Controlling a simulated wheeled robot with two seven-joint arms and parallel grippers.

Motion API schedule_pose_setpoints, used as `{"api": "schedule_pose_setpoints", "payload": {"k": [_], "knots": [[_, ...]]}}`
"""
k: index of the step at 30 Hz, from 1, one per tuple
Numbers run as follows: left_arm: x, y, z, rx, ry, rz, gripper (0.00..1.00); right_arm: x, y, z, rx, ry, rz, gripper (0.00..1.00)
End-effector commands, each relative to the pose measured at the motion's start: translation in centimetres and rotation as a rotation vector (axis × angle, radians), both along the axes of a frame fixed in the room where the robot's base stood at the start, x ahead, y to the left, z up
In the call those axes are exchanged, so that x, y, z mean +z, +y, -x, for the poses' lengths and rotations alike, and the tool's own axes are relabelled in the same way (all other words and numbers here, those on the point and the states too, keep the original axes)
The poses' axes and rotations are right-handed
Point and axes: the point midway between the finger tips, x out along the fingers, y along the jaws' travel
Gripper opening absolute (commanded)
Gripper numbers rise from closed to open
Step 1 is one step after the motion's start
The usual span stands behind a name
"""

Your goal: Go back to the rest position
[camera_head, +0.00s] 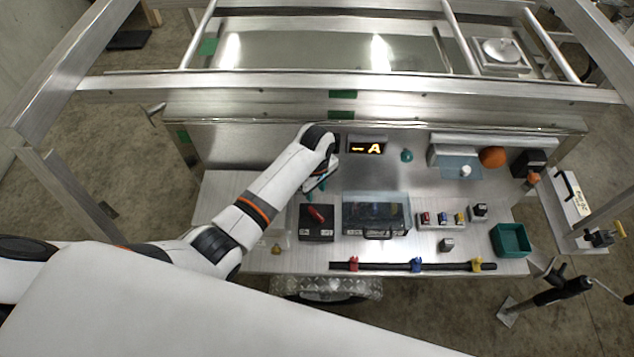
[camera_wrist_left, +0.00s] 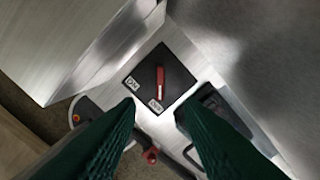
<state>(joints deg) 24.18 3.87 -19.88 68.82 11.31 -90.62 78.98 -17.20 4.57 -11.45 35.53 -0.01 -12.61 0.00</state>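My left arm reaches in from the left in the head view, and its gripper (camera_head: 318,184) is over the left part of the metal worktop (camera_head: 265,262), above a black switch box. In the left wrist view the two green fingers of my left gripper (camera_wrist_left: 155,112) stand apart with nothing between their tips. The switch box (camera_head: 317,230) has a red handle; it also shows beyond the fingertips in the left wrist view (camera_wrist_left: 150,95). The gripper looks apart from it. My right gripper does not show in either view.
On the worktop are a clear-lidded case (camera_head: 376,214), a lit display (camera_head: 366,146), a teal bin (camera_head: 511,240), an orange ball (camera_head: 491,157) and a black rail (camera_head: 385,266) with coloured clamps. A metal frame beam (camera_head: 300,85) crosses behind the worktop.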

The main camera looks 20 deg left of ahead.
Motion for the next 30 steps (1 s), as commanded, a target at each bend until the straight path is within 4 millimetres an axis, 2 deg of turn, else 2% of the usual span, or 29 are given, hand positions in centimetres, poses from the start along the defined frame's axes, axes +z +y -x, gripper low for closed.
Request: {"api": "schedule_pose_setpoints", "payload": {"k": [8, 11, 14, 17, 21, 24, 30], "knots": [[-0.1, 0.0, 0.1, -0.005, 0.000, 0.001, 0.35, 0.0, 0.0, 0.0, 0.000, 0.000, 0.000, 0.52], [-0.4, -0.2, 1.2, -0.054, -0.009, 0.009, 0.35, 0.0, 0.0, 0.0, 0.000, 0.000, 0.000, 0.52], [-0.7, -0.3, 3.7, -0.177, -0.035, 0.027, 0.35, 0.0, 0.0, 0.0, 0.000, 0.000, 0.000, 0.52], [-0.5, -0.2, 7.6, -0.359, -0.081, 0.039, 0.35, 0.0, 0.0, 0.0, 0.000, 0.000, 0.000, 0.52], [1.3, 0.9, 13.3, -0.627, -0.156, 0.020, 0.35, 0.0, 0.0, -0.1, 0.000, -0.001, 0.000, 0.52], [2.9, 1.8, 16.4, -0.776, -0.197, -0.008, 0.35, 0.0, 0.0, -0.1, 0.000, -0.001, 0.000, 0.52], [5.9, 3.1, 20.5, -0.974, -0.243, -0.067, 0.35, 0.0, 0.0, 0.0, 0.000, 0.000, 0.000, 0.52]]}}
